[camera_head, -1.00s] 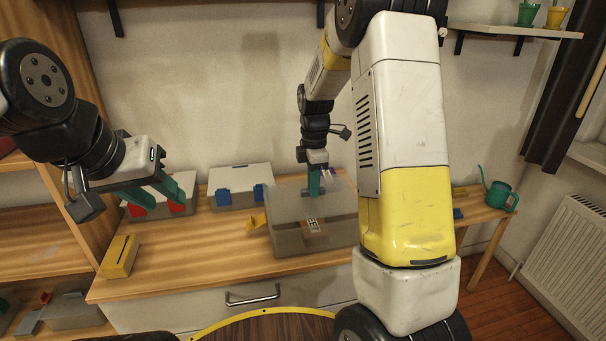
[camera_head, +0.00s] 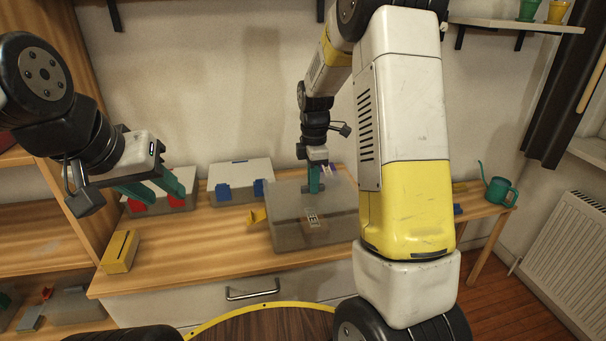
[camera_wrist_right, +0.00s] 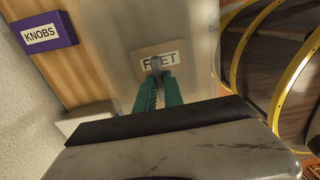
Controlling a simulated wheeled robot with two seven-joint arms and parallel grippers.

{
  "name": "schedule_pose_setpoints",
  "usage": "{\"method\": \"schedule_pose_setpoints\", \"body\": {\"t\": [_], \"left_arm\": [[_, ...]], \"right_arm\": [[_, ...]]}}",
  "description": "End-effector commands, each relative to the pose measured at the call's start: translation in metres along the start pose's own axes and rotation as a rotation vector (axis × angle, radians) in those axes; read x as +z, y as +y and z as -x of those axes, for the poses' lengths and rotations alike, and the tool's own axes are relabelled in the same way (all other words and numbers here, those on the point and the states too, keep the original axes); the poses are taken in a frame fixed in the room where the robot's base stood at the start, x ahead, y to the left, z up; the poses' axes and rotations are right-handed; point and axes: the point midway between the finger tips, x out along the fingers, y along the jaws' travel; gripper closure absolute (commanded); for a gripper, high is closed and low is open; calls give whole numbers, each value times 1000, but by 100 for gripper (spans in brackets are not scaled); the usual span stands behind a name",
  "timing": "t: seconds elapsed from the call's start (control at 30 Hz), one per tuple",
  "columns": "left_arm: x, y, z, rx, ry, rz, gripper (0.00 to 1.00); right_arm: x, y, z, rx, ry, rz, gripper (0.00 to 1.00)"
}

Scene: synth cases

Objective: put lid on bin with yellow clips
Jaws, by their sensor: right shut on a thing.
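The grey bin with a yellow clip (camera_head: 296,239) stands on the bench in the middle of the head view. Its visible yellow clip (camera_head: 257,216) sticks out at the left side. A grey, see-through-looking lid (camera_head: 285,200) is over the bin; whether it rests on the rim or hovers just above, I cannot tell. My right gripper (camera_head: 314,190) points down and is shut on the lid's small grey knob (camera_wrist_right: 156,64), in front of a partly covered label (camera_wrist_right: 172,58). My left gripper (camera_head: 155,189) is open and empty, in front of the red-clipped bin.
A bin with red clips (camera_head: 178,203) and a closed bin with blue clips (camera_head: 238,180) stand at the left. A yellow box (camera_head: 120,252) is near the front left.

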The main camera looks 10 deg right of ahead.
Motion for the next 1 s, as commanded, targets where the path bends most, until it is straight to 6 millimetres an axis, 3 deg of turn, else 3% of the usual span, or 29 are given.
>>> {"method": "schedule_pose_setpoints", "body": {"t": [1.0], "left_arm": [[0,0,0,0,0,0,62]], "right_arm": [[0,0,-5,1,0,0,100]]}}
